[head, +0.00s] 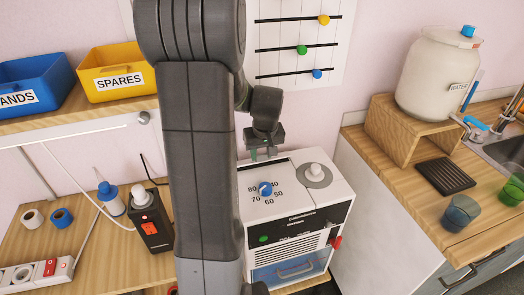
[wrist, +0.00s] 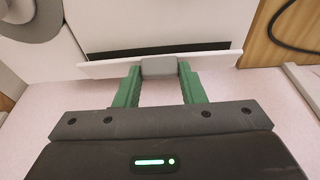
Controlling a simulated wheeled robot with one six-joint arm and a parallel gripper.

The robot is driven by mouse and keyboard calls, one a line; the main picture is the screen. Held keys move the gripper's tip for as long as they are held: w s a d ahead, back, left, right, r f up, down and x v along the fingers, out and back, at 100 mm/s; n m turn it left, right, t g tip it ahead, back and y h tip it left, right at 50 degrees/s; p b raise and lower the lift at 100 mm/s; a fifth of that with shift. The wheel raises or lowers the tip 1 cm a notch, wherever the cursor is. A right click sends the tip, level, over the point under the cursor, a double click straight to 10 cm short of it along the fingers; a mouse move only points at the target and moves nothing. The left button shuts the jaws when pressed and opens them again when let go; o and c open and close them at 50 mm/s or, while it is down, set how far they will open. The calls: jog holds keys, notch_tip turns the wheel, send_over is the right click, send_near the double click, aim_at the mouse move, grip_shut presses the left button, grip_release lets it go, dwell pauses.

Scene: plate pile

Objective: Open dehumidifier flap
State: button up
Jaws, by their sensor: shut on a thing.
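The dehumidifier (head: 341,197) is a white box with a dark front panel, standing right of my arm in the head view. In the wrist view its flap (wrist: 100,69) is a thin white strip, with a dark slot (wrist: 150,50) showing beside it. A grey tab (wrist: 159,67) sits at the flap's middle. My gripper (wrist: 159,72) has its green fingers on both sides of the tab and is shut on it. In the head view my gripper (head: 263,153) is at the back of the dehumidifier's top, and the flap is too hidden to make out there.
On the dehumidifier's top are a blue dial knob (head: 265,188) and a white knob (head: 315,171). A black box with a red switch (head: 149,226) stands to the left. A wooden stand (head: 400,137) with a water jar (head: 437,75) is on the right counter. The slider board (head: 290,45) hangs behind.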

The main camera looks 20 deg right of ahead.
jog(key=o, duration=1)
jog(key=shift+r, duration=0.15)
jog(key=v, duration=1.3)
jog(key=shift+r, duration=0.25)
